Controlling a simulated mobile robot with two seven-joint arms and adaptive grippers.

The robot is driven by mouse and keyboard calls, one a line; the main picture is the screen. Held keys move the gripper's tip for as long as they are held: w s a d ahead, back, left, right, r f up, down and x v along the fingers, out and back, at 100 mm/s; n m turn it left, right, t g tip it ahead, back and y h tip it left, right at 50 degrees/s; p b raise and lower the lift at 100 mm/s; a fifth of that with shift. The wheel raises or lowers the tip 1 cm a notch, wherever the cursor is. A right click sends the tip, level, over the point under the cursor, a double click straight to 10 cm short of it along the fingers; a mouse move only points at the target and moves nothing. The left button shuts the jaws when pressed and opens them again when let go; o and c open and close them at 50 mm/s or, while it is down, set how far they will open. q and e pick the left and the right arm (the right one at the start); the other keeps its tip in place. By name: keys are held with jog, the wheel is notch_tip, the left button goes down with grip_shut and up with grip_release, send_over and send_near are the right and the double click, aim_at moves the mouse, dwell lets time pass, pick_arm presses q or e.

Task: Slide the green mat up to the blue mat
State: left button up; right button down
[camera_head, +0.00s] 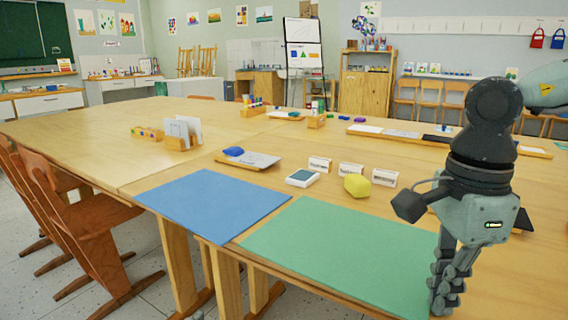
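The green mat (335,252) lies flat at the near edge of the wooden table. The blue mat (212,203) lies flat to its left. A narrow strip of bare wood shows between their facing edges, so they are apart. My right gripper (445,300) points down at the right end of the green mat, its fingers together with nothing seen between them. The fingers cover part of that end, and I cannot tell whether the tips touch the mat or table. My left gripper is out of view.
Behind the mats are a yellow block (357,186), small white cards (351,170), a white-framed device (302,178) and a tray with a blue item (248,160). Chairs (85,225) stand along the left side. The table's left part is mostly clear.

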jog(key=shift+w+a+b, duration=0.3)
jog(key=shift+a+b, duration=0.1)
jog(key=shift+a, duration=0.25)
dwell(0.8)
jog(key=shift+s+d+f, duration=0.15)
jog(key=shift+s+d, duration=0.1)
jog(key=shift+d, duration=0.15)
jog(key=shift+r, duration=0.2)
jog(key=shift+d+r+p, duration=0.15)
jog(key=shift+r+p, duration=0.15)
jog(key=shift+r, duration=0.25)
jog(key=shift+r+p, duration=1.75)
jog(key=shift+r, duration=1.2)
